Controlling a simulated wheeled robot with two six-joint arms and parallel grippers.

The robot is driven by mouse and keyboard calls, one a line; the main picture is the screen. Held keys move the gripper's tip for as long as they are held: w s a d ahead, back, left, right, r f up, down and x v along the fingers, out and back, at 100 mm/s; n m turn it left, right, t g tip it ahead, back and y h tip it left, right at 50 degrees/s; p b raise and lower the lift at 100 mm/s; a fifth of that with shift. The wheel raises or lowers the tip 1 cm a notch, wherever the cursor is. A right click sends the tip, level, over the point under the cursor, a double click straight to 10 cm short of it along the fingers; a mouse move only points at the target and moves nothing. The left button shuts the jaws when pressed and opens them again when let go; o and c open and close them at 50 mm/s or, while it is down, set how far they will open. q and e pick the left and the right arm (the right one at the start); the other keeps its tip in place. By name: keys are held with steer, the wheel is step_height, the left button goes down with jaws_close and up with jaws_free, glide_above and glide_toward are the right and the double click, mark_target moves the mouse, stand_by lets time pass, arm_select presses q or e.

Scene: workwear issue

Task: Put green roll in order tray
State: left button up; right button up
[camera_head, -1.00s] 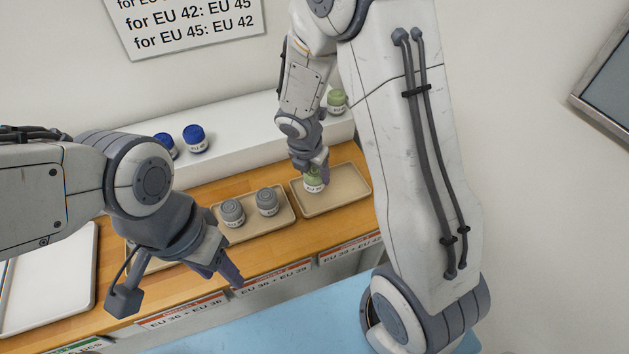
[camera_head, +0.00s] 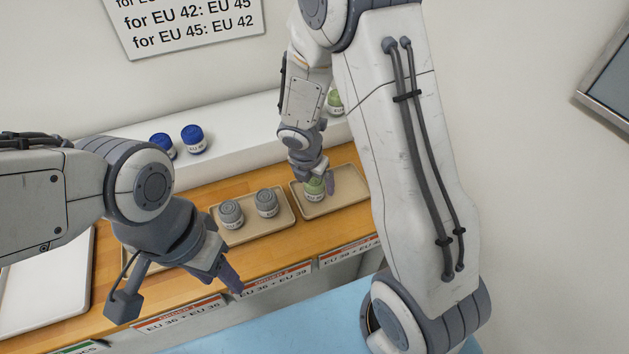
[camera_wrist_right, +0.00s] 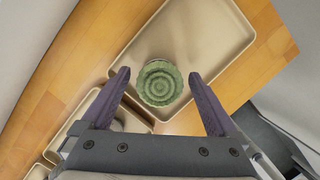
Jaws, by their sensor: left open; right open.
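A green roll (camera_head: 314,191) stands in the right-hand tan order tray (camera_head: 345,196), near its left side. In the right wrist view the green roll (camera_wrist_right: 160,83) shows from above on the tray floor (camera_wrist_right: 200,40). My right gripper (camera_head: 318,182) is open just above the roll; in the wrist view its two fingers (camera_wrist_right: 163,88) are spread, one on each side of the roll and apart from it. My left gripper (camera_head: 190,293) is open and empty in front of the counter at the left.
Another tan tray (camera_head: 250,229) holds two grey rolls (camera_head: 231,213). Two blue rolls (camera_head: 193,138) and another green roll (camera_head: 335,102) stand on the white shelf (camera_head: 240,135) behind. A white board (camera_head: 45,290) lies at the left. Most of the right tray is free.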

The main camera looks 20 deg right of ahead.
steer(key=shift+r, duration=0.35)
steer(key=p+v, duration=0.4)
steer(key=v, duration=0.7)
steer(key=s+a+r+m+y, duration=0.1)
steer(key=s+a+r+m, duration=0.1)
steer(key=s+a+m, duration=0.2)
steer(key=s+a+r+m+g+y, duration=0.1)
steer(key=s+a+r+m, duration=0.2)
steer(key=s+m, duration=0.5)
steer(key=s+a+r+m+g+y, duration=0.1)
steer(key=s+a+r+m, duration=0.2)
steer(key=s, duration=0.7)
steer(key=a+m, duration=0.2)
steer(key=m, duration=0.2)
steer(key=shift+r, duration=0.25)
steer(key=shift+w, duration=0.1)
